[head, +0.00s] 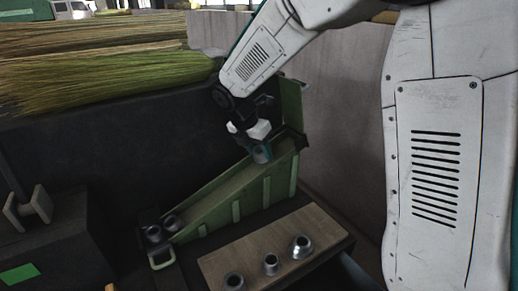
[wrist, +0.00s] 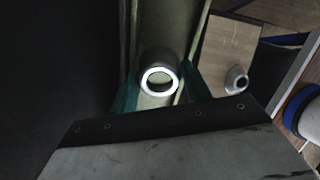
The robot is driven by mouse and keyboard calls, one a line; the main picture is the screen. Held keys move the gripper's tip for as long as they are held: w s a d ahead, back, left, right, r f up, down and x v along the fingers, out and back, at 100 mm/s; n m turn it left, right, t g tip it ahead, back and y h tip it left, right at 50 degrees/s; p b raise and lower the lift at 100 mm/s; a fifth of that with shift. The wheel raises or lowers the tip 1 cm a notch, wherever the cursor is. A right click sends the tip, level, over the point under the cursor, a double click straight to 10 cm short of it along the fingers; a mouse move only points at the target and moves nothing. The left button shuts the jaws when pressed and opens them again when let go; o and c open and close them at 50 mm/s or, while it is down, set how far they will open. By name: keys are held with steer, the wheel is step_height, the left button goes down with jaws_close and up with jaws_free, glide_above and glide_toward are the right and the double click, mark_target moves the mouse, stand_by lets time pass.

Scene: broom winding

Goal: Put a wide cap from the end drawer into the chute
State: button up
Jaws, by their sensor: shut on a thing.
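The green chute (head: 222,201) slopes down from upper right to lower left, and two metal caps (head: 162,227) sit at its low end. My gripper (head: 262,152) is over the chute's high end. It is shut on a grey metal cap (head: 259,156). In the wrist view the cap's bright ring (wrist: 159,81) shows between the teal fingers, with the chute trough (wrist: 163,22) around and behind it. The cap appears within or just above the trough; I cannot tell whether it touches the floor.
A wooden board (head: 233,257) in front of the chute carries three metal caps, one wider at its right end (head: 302,246). A dark wall stands behind the chute. Bundles of green and straw bristles (head: 110,78) lie at the back left. A grey panel (head: 345,120) stands at right.

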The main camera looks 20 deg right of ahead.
steer(key=shift+s+d+f, duration=0.15)
steer(key=shift+s+f, duration=0.2)
steer(key=shift+f, duration=0.35)
steer(key=o, duration=1)
steer(key=shift+c, duration=0.2)
steer(key=shift+r, duration=0.1)
steer(key=shift+o, duration=0.2)
steer(key=shift+w+d+r, duration=0.1)
steer(key=shift+w+r, duration=0.05)
steer(key=shift+r, duration=0.4)
steer(key=shift+w+r, duration=0.15)
steer(key=shift+r, duration=0.4)
step_height(320, 180, up, 6)
steer(key=shift+f, duration=0.1)
